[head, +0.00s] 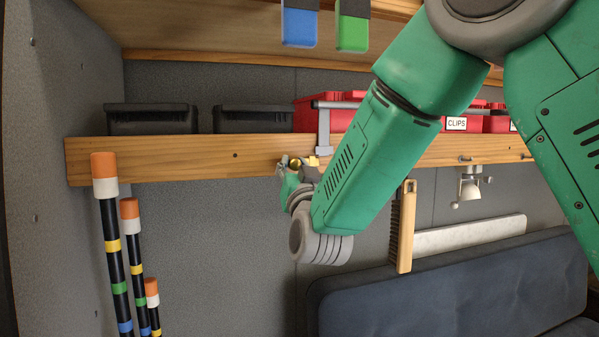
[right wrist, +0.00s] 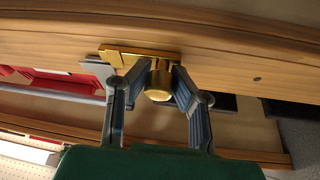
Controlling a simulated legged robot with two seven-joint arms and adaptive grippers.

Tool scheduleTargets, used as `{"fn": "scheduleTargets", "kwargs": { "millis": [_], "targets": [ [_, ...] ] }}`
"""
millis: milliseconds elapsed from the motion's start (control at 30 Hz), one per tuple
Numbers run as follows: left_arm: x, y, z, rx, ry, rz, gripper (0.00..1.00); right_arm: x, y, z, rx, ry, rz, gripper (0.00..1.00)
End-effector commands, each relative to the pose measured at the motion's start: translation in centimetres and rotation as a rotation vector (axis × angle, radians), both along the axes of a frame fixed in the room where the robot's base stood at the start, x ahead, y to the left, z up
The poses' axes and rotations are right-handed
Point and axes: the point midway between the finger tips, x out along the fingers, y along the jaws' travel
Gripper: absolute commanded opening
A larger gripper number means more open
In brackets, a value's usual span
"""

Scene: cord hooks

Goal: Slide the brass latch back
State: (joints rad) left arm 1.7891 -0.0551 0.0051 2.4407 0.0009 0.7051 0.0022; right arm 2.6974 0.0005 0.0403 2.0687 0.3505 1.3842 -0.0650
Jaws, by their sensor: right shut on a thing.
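The brass latch (right wrist: 140,54) is fixed to the face of the wooden rail (right wrist: 225,52) in the right wrist view. Its round brass knob (right wrist: 159,82) sits between my right gripper's fingers (right wrist: 158,88), which are shut on it. In the head view the right gripper (head: 289,164) is at the rail's front, with the brass knob (head: 297,164) partly hidden behind it and the latch plate (head: 313,160) just to its right. A grey bracket (head: 323,130) stands directly by the latch. My left gripper does not show.
Black bins (head: 152,119) and red bins (head: 345,100) stand above the rail. Banded poles (head: 112,240) lean at the left. A brush (head: 403,228) and a small white lamp (head: 470,186) hang at the right, above a dark blue padded seat (head: 450,285).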

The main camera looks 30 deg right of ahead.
Motion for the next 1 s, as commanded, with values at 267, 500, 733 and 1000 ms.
{"fn": "scheduleTargets", "kwargs": {
  "millis": [267, 500, 733, 1000],
  "targets": [
    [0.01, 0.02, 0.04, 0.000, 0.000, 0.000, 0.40, 0.06, 0.75, -0.44, -0.004, 0.014, 0.001, 0.42],
    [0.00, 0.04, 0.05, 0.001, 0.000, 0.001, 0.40, 0.25, 0.28, -0.41, -0.001, 0.011, 0.000, 0.42],
    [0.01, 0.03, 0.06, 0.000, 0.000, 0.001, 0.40, 0.34, -0.08, -0.44, 0.002, 0.009, 0.001, 0.42],
    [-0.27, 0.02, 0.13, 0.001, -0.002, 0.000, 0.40, -0.23, 0.41, -0.55, -0.001, 0.008, 0.001, 0.42]
  ]
}}
